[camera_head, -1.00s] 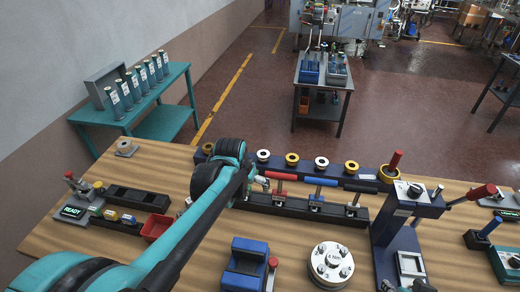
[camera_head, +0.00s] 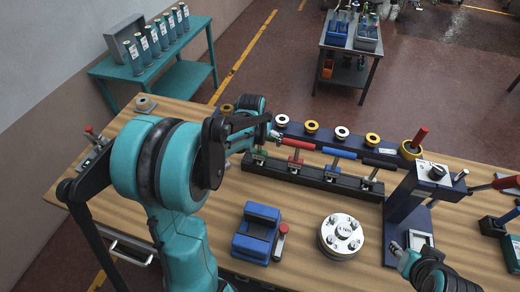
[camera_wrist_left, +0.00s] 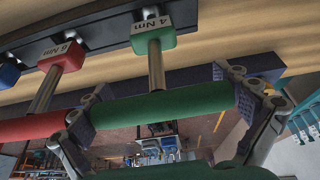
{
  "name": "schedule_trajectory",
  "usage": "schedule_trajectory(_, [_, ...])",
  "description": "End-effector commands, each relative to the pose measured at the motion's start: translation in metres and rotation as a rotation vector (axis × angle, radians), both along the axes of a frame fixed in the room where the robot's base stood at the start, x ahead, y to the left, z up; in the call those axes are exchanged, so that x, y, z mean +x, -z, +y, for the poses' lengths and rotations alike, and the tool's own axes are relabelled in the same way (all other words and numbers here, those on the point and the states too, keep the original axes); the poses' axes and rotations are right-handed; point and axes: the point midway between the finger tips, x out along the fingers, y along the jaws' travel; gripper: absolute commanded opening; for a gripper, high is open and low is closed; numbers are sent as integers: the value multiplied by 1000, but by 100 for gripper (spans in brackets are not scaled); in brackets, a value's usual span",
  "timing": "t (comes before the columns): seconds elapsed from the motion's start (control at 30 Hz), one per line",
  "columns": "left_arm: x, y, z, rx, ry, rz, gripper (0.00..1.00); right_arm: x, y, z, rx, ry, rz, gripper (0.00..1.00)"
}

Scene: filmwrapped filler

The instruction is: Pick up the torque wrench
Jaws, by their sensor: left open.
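A dark blue press stand (camera_head: 408,205) rises at the right of the table (camera_head: 200,275). A blue cradle block (camera_head: 256,232) and a round bolted flange (camera_head: 340,236) sit in front of the rack. Yellow and white rings (camera_head: 342,132) line a blue strip behind it.

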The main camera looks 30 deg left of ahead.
Motion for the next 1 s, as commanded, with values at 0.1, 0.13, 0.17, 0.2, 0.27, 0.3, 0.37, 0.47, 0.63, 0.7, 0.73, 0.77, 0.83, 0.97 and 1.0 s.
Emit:
schedule_trajectory(0.1, [0,-1,0,0,0,0,100,0,-1,0,0,0,0,40])
schedule_trajectory(0.13, [0,-1,0,0,0,0,95,0,-1,0,0,0,0,40])
schedule_trajectory(0.17, [0,-1,0,0,0,0,87,0,-1,0,0,0,0,40])
schedule_trajectory(0.2, [0,-1,0,0,0,0,76,0,-1,0,0,0,0,40])
schedule_trajectory(0.27, [0,-1,0,0,0,0,60,0,-1,0,0,0,0,40])
schedule_trajectory(0.3, [0,-1,0,0,0,0,50,0,-1,0,0,0,0,40])
schedule_trajectory(0.37, [0,-1,0,0,0,0,49,0,-1,0,0,0,0,40])
schedule_trajectory(0.47, [0,-1,0,0,0,0,48,0,0,0,0,0,0,40])
schedule_trajectory(0.63, [0,-6,0,0,0,0,48,0,-2,0,0,0,0,40])
schedule_trajectory(0.7, [0,-15,0,0,0,0,47,0,-5,0,0,0,0,40])
schedule_trajectory(0.73, [0,-21,0,0,0,0,47,0,-7,0,0,0,0,40])
schedule_trajectory(0.77, [-1,-27,0,0,0,0,47,0,-8,0,0,0,0,40])
schedule_trajectory(0.83, [0,-42,0,0,0,0,47,0,-12,0,0,0,0,40])
schedule_trajectory(0.97, [0,-70,0,0,0,0,47,0,-19,0,0,0,0,40])
schedule_trajectory(1.0, [-1,-77,0,0,0,0,47,0,-20,0,0,0,0,40])
